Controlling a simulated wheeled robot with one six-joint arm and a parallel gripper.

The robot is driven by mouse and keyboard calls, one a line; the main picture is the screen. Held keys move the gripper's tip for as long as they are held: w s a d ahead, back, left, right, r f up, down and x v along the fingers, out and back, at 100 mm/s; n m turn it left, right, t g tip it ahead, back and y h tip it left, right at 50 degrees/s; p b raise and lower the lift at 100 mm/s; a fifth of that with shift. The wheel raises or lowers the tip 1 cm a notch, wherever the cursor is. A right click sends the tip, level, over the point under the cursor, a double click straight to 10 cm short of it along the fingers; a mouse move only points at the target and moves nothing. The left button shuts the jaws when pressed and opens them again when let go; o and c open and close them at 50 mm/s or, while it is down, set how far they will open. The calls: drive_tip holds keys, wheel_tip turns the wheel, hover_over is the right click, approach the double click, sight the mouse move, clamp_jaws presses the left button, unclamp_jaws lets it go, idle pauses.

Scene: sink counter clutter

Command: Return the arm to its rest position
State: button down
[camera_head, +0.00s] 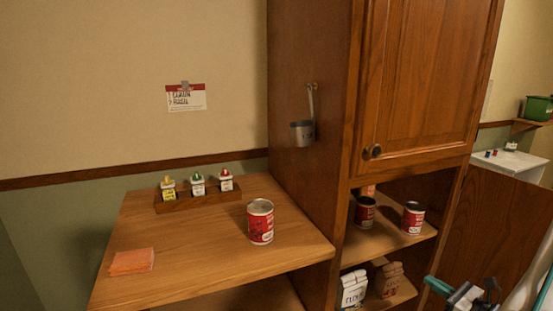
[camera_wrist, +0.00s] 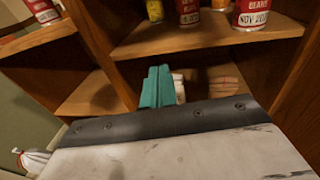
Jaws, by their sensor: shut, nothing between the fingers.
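My gripper (camera_head: 464,296) is at the lower right corner of the head view, in front of the cabinet's open shelves and partly cut off by the frame. In the wrist view its teal fingers (camera_wrist: 158,88) are together with nothing held between them. They point at the lower shelf, just below the edge of the shelf that bears cans. My arm's links show only in part at the right edge of the head view.
A red can (camera_head: 261,222), a spice rack (camera_head: 197,200) and orange cloth (camera_head: 132,261) are on the wooden counter (camera_head: 200,250). The shelves hold more cans (camera_head: 412,218) and flour bags (camera_head: 354,289). A cup (camera_head: 302,133) hangs on the cabinet (camera_head: 315,60). The counter's front is clear.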

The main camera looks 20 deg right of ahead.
drive_tip(key=s+a+r+n+g+y, duration=0.1)
drive_tip(key=a+r+n+g+y, duration=0.2)
drive_tip(key=a+r+n+g, duration=0.25)
drive_tip(key=a+r+n+g+y, duration=0.35)
drive_tip(key=a+n, duration=0.25)
drive_tip(key=a, duration=0.3)
drive_tip(key=s+a+r+n+g+y, duration=0.1)
drive_tip(key=a+r+n+g+y, duration=0.15)
drive_tip(key=a+n+g, duration=0.35)
drive_tip(key=s+a+r+n+h, duration=0.4)
drive_tip(key=a+r+n+h, duration=0.2)
drive_tip(key=a+r+n, duration=0.1)
drive_tip(key=s+a+r+n+h, duration=0.4)
drive_tip(key=a+r+n+h, duration=0.2)
drive_tip(key=a+r+n, duration=0.1)
drive_tip(key=shift+s+a+r+n+g, duration=0.35)
drive_tip(key=shift+r+n, duration=0.25)
drive_tip(key=shift+n, duration=0.65)
drive_tip(key=shift+d, duration=0.1)
